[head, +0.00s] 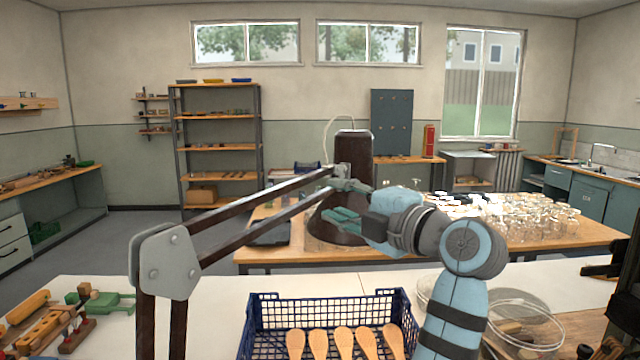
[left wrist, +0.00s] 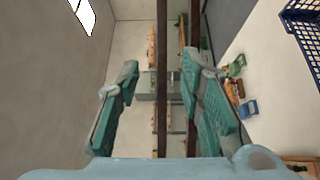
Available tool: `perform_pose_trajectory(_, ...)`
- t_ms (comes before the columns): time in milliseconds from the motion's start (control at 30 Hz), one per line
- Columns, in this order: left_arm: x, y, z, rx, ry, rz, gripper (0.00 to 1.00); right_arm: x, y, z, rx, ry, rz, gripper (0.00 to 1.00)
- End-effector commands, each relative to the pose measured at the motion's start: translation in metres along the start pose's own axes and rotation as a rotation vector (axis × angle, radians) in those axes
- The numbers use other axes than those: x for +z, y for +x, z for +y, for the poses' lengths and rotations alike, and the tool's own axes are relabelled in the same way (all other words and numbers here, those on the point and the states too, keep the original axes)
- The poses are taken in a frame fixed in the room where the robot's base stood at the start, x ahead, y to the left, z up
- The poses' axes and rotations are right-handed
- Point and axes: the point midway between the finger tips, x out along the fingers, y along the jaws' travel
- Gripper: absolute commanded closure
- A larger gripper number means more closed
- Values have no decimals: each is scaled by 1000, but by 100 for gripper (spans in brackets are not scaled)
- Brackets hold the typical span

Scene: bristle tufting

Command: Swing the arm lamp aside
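The arm lamp has two dark brown parallel bars (head: 262,212), a grey joint plate (head: 166,262) and a dark brown shade (head: 352,165) with a flared rim. The bars reach from the near left to the shade in the middle of the head view. My left gripper (head: 345,200) is close to the shade and the bars' far end. In the left wrist view my left gripper (left wrist: 160,75) has its teal fingers spread, with one bar (left wrist: 161,95) seen between them and another by the right finger. Contact with the lamp cannot be told. My right gripper is not seen.
A blue basket (head: 262,308) with several wooden brush pieces stands on the white table below. Glass dishes (head: 525,318) lie to its right, wooden blocks and green parts (head: 98,300) at the left. Many glass jars (head: 545,222) stand on the table behind.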

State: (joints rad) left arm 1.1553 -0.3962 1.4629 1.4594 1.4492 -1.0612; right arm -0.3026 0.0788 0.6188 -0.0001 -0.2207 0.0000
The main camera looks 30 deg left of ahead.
Motion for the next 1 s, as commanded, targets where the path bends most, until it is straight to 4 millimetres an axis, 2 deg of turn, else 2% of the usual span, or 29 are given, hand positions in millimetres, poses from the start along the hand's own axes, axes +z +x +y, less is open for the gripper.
perform_pose_trajectory(67,1,1,-4,-5,9,11,66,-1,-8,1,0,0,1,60)
perform_pose_trajectory(167,1,8,2,-6,8,12,66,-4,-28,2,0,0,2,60)
perform_pose_trajectory(367,0,30,8,-4,11,9,66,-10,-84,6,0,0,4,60)
perform_pose_trajectory(400,0,45,2,1,6,11,66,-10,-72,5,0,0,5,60)
perform_pose_trajectory(500,0,77,-3,0,7,11,66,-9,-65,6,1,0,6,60)
perform_pose_trajectory(700,0,124,-5,-1,7,8,66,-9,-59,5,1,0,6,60)
perform_pose_trajectory(833,1,138,-5,-3,5,5,66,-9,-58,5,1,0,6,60)
perform_pose_trajectory(1000,0,143,-4,-4,5,5,66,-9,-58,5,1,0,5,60)
